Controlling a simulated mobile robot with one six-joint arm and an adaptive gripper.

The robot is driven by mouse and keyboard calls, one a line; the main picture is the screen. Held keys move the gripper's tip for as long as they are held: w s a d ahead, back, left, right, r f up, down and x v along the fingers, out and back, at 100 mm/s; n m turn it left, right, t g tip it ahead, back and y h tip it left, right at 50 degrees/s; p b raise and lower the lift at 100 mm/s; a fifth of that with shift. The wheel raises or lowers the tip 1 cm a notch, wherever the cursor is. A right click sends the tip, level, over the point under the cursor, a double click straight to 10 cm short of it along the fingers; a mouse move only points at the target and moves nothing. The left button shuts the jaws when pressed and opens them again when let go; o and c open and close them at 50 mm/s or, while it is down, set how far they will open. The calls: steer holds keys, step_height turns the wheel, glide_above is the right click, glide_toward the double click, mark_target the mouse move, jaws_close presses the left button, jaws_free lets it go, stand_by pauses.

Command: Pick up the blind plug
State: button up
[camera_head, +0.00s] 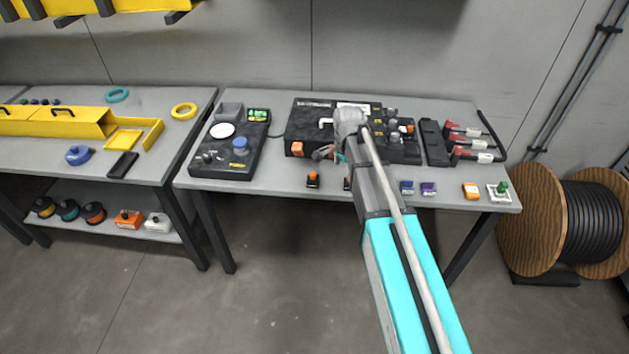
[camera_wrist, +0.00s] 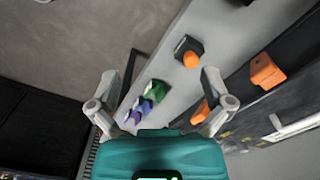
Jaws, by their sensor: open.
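My gripper (camera_head: 325,153) hangs over the front of the middle table, beside the large black case. In the wrist view my gripper (camera_wrist: 160,103) is open, with its two fingers wide apart and nothing held. I cannot tell for sure which small piece is the blind plug.
The black case (camera_head: 300,125) stands behind the small pieces. A black station with a white disc (camera_head: 222,130) is on the left, and a rack of red-and-white tools (camera_head: 470,140) on the right. A cable drum (camera_head: 530,220) stands on the floor at right.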

mark_target(313, 174)
steer(key=w+a+m, duration=0.6)
steer(key=w+a, duration=0.2)
steer(key=a, duration=0.2)
steer(key=shift+w+r+m, duration=0.15)
steer(key=shift+w+m, duration=0.1)
steer(key=shift+m, duration=0.15)
step_height(313, 174, down, 9)
steer(key=b, duration=0.8)
steer(key=shift+r, duration=0.15)
steer(key=shift+b, duration=0.35)
steer(key=f+b, duration=0.5)
steer(key=shift+s+a+f, duration=0.1)
steer(key=shift+s, duration=0.1)
stand_by(0.5)
steer(key=c, duration=1.2)
steer(key=shift+c, duration=0.2)
steer(key=shift+r, duration=0.25)
